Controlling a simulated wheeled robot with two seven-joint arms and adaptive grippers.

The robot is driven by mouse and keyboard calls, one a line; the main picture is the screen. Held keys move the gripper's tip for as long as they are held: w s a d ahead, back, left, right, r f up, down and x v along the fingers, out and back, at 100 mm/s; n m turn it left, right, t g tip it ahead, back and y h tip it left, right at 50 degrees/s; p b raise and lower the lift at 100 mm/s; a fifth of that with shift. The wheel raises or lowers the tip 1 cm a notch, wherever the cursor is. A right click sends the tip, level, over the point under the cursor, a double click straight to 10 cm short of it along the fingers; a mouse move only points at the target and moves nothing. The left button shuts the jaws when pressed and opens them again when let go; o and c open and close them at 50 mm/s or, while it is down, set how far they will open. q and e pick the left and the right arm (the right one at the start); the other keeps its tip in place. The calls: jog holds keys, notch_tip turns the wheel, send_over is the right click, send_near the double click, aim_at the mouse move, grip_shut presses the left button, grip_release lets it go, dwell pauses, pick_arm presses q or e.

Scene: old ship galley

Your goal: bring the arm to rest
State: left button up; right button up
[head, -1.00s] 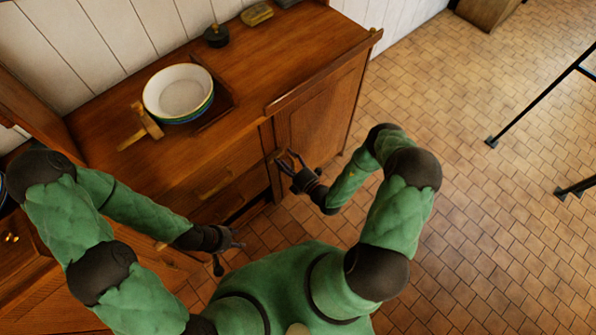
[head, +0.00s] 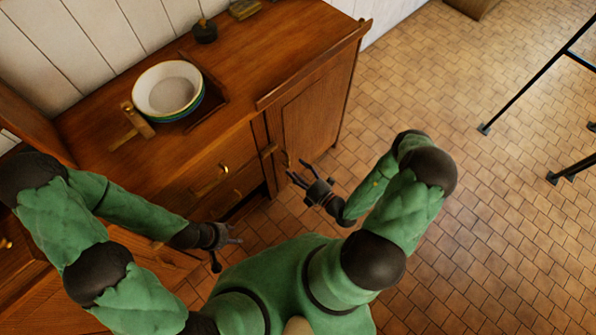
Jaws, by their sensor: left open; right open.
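My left gripper (head: 229,244) is low in front of the wooden cabinet, its arm bent in from the left. It is open and I see nothing between its fingers. My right gripper (head: 298,175) is open and empty, its fingers pointing toward the cabinet door and drawers. It appears apart from the cabinet front. The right arm is bent on the right side, over the tiled floor.
Black metal legs (head: 520,87) stand at right. Tiled floor (head: 440,210) between is clear.

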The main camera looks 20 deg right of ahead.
jog(key=shift+a, duration=0.1)
jog(key=s+a+r+n+g+y, duration=0.1)
jog(key=s+a+n+g+y, duration=0.45)
jog(key=a+n, duration=0.2)
jog(key=s+a+n+g+y, duration=0.4)
jog(key=a+n+g, duration=0.3)
jog(key=n, duration=0.1)
jog(key=s+d+f+n+g+h, duration=0.2)
jog(key=s+n+g+h, duration=0.3)
jog(key=n, duration=0.5)
jog(key=s+d+f+n+g+h, duration=0.1)
jog(key=s+n+g+h, duration=0.25)
jog(key=s+n, duration=0.45)
jog(key=w+d+r+n+t+h, duration=0.1)
jog(key=w+r+n+t+h, duration=0.1)
jog(key=w+n, duration=0.8)
jog(key=n+t+h, duration=0.1)
jog(key=n+t, duration=0.1)
jog(key=n, duration=0.2)
jog(key=shift+w+d, duration=0.3)
